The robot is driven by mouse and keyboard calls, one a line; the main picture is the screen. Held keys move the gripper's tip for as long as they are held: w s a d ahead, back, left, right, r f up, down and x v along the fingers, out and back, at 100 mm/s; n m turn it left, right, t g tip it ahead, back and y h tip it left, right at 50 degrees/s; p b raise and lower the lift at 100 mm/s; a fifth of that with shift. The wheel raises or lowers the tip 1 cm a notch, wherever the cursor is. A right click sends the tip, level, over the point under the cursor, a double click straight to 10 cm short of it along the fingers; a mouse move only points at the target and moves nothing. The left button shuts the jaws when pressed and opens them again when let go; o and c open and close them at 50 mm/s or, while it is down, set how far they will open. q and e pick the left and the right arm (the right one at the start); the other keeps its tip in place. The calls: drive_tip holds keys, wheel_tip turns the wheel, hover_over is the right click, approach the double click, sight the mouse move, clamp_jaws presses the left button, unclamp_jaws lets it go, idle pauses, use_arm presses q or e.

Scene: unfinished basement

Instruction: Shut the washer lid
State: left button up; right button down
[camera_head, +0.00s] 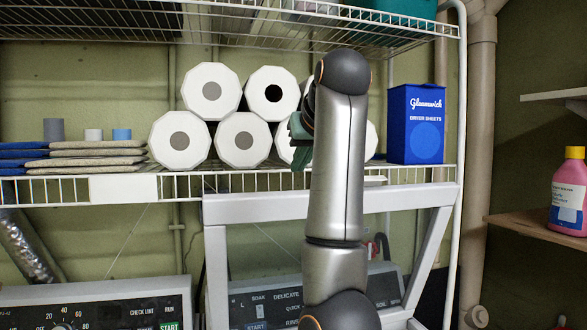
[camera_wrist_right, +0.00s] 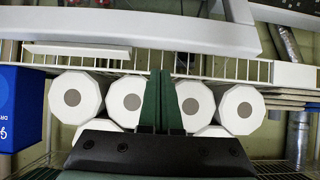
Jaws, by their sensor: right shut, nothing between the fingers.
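The washer lid (camera_head: 290,206) stands raised, a pale grey frame with a see-through middle, above the control panel (camera_head: 265,298) in the head view. Its edge also shows along the top of the right wrist view (camera_wrist_right: 150,33), which is upside down. My right arm rises in front of the lid and hides part of it. My right gripper (camera_head: 298,130) is above the lid's top edge, in front of the paper rolls, partly hidden by my arm. Its green fingers are together and empty in the wrist view (camera_wrist_right: 160,100). My left gripper is not in view.
A wire shelf (camera_head: 240,187) behind the lid holds white paper rolls (camera_head: 183,140), folded cloths (camera_head: 95,157) and a blue dryer-sheets box (camera_head: 416,123). Another control panel (camera_head: 95,308) is at lower left. A pink bottle (camera_head: 567,195) stands on a wooden shelf at right.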

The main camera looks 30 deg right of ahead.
sight(291, 191)
drive_tip(key=p+x, duration=0.2)
drive_tip(key=x, duration=0.6)
drive_tip(key=shift+s, duration=0.1)
drive_tip(key=shift+w+d+f, duration=0.1)
drive_tip(key=shift+w+f, duration=0.15)
drive_tip(key=shift+s+f, duration=0.1)
